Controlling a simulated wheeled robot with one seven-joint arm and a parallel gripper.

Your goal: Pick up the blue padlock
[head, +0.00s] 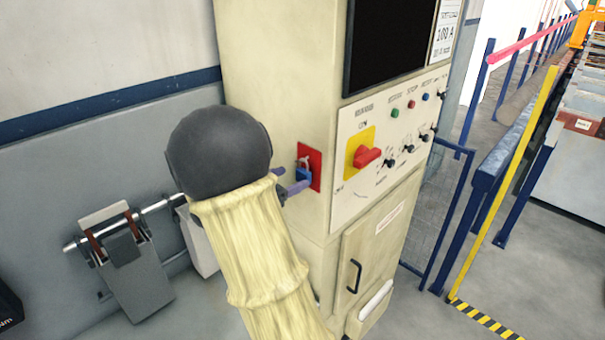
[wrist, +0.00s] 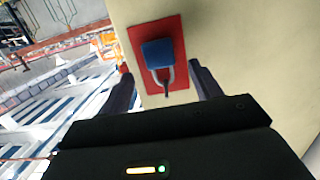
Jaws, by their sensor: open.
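The blue padlock (head: 303,172) hangs by its shackle on a red plate (head: 315,160) on the side of the cream cabinet. In the wrist view the padlock (wrist: 157,53) appears with its blue body up and its grey shackle towards my gripper. My gripper (head: 291,186) is beside the padlock in the head view, with its fingers reaching towards the red plate. In the wrist view my gripper (wrist: 160,85) is open, one finger on each side of the padlock's line and apart from it. My dark wrist and pale sleeved arm hide part of the cabinet's side.
The cream cabinet (head: 270,60) carries a red rotary switch (head: 367,157) on a yellow plate, with several knobs and buttons. Grey hinged pedal-like parts (head: 130,265) hang on a rail by the wall at left. Blue railings (head: 480,190) and a yellow post stand at right.

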